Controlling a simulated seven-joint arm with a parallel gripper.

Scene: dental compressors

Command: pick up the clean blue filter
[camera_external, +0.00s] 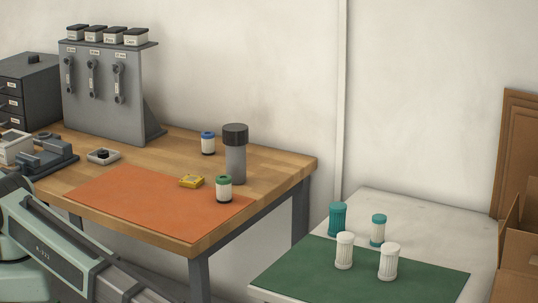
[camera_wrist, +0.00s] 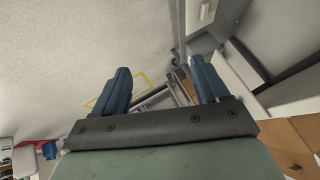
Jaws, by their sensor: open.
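A white filter with a blue cap (camera_external: 208,143) stands upright on the wooden table, behind the orange mat (camera_external: 150,199) and left of a grey cylinder with a dark cap (camera_external: 236,160). A white filter with a green cap (camera_external: 224,189) stands at the mat's right part. My gripper (camera_wrist: 161,75) shows only in the wrist view, with its two blue fingers apart and nothing between them. It points at floor and wall, away from the filters. In the external view only my arm shows, at lower left; the gripper is out of frame.
A yellow item (camera_external: 191,181) lies by the mat. A grey rack (camera_external: 105,90), a drawer box (camera_external: 30,88) and small devices fill the table's left. On the right table, teal and white filters stand on or near a green mat (camera_external: 420,283). Cardboard (camera_external: 520,230) is at far right.

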